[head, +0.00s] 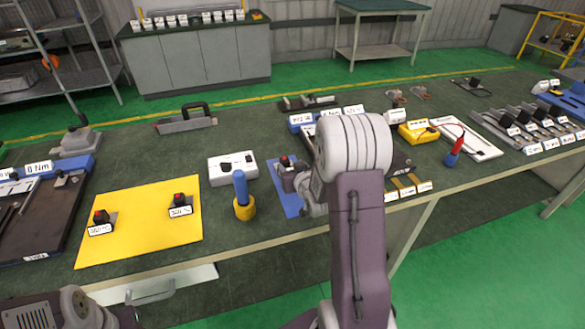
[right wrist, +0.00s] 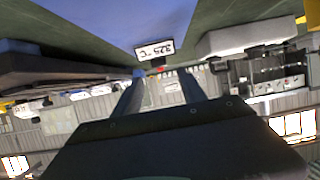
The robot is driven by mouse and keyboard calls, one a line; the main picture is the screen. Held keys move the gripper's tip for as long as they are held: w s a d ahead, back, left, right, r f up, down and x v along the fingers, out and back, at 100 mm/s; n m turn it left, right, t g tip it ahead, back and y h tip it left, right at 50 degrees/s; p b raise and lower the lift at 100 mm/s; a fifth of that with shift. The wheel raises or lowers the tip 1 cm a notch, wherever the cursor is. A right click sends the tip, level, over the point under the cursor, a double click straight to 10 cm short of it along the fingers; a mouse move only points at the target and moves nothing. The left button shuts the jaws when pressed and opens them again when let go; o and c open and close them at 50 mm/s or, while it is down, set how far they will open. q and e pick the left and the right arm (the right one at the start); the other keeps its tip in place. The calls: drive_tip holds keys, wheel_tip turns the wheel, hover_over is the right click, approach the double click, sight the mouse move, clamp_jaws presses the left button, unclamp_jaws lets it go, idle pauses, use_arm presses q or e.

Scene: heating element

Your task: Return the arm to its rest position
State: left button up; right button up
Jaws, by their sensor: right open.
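My right arm reaches up the middle of the head view, its large white joint hiding part of the table. My right gripper (head: 290,180) is low over a blue mat (head: 284,198). In the right wrist view its two fingers (right wrist: 160,82) stand apart with nothing seen held between them. A small heating element with a red top (head: 285,160) is on the blue mat, close by the gripper; whether they touch cannot be told. Its label, 325 °C (right wrist: 155,50), shows upside down just beyond the fingertips. Part of my left arm shows at the bottom left; its gripper is not visible.
A yellow mat (head: 140,225) holds two red-topped elements. A blue-handled tool in a yellow base (head: 243,195) and a white box (head: 232,168) stand left of the right gripper. Labelled tools and trays fill the table's right side. Open green floor lies in front.

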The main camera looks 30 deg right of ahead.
drive_tip(key=shift+s+a+r, duration=0.15)
drive_tip(key=shift+s+r, duration=0.1)
drive_tip(key=shift+s, duration=0.3)
drive_tip(key=shift+a, duration=0.15)
drive_tip(key=s+a+g+p, duration=0.1)
drive_tip(key=a, duration=0.1)
drive_tip(key=s+a+g+y+p, duration=0.1)
drive_tip(key=s+a+g+p, duration=0.1)
drive_tip(key=s+a, duration=0.1)
drive_tip(key=shift+a+f+n+g, duration=0.3)
drive_tip(key=shift+n, duration=0.1)
drive_tip(key=s+a+g+p, duration=0.1)
drive_tip(key=s+a, duration=0.1)
drive_tip(key=s+a+g+y, duration=0.1)
drive_tip(key=s, duration=0.1)
drive_tip(key=shift+s+a+f+n+p, duration=0.15)
drive_tip(key=shift+a+n+p, duration=0.15)
drive_tip(key=shift+a+p, duration=0.1)
drive_tip(key=s+a+g+p, duration=0.1)
drive_tip(key=s+a+g, duration=0.2)
drive_tip(key=s, duration=0.4)
drive_tip(key=s+a+n+g+y+p, duration=0.1)
drive_tip(key=s+a+g, duration=0.2)
drive_tip(key=s, duration=0.4)
drive_tip(key=shift+a+r, duration=0.4)
drive_tip(key=shift+a, duration=0.05)
